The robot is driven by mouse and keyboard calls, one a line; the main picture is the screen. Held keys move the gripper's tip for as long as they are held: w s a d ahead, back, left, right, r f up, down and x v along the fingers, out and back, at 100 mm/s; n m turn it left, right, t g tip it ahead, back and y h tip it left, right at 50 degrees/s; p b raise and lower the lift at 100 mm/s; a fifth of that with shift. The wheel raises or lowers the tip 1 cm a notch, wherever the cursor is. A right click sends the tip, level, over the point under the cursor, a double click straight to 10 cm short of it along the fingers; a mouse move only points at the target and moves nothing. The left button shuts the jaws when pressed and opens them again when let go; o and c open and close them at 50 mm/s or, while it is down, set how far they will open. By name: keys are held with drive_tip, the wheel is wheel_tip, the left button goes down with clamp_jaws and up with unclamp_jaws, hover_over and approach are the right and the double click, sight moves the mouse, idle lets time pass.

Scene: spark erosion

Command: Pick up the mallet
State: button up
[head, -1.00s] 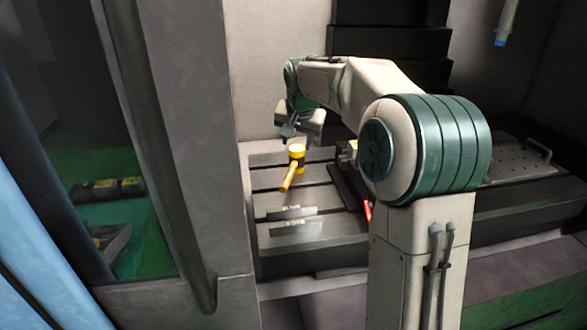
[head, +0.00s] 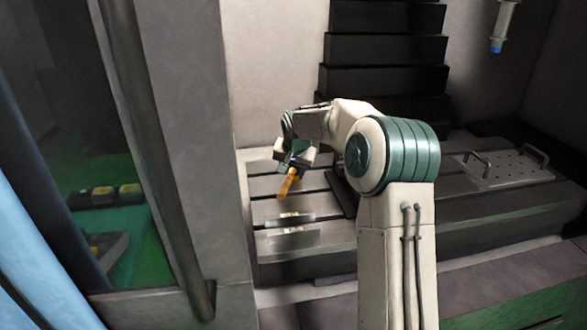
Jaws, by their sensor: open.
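The mallet (head: 288,184) lies on the grey slotted table, its wooden handle pointing toward the front. Its yellow head is mostly hidden under my gripper. My gripper (head: 292,168) is over the head end of the mallet, pointing down, with its jaws open. The fingertips are small and partly hidden, so I cannot tell whether they are around the head or just above it.
The slotted table (head: 265,210) carries two flat metal strips (head: 291,220) in front of the mallet. A perforated plate with handles (head: 505,167) lies at the right. A dark stepped column (head: 385,80) rises behind. A grey frame post (head: 185,130) stands close on the left.

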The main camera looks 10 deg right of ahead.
drive_tip(key=shift+x, duration=1.15)
clamp_jaws()
wheel_tip(320, 180, up, 10)
drive_tip(key=shift+r, duration=0.1)
wheel_tip(320, 180, up, 9)
drive_tip(key=p, duration=0.8)
hover_over(291, 170)
drive_tip(key=shift+s, duration=0.15)
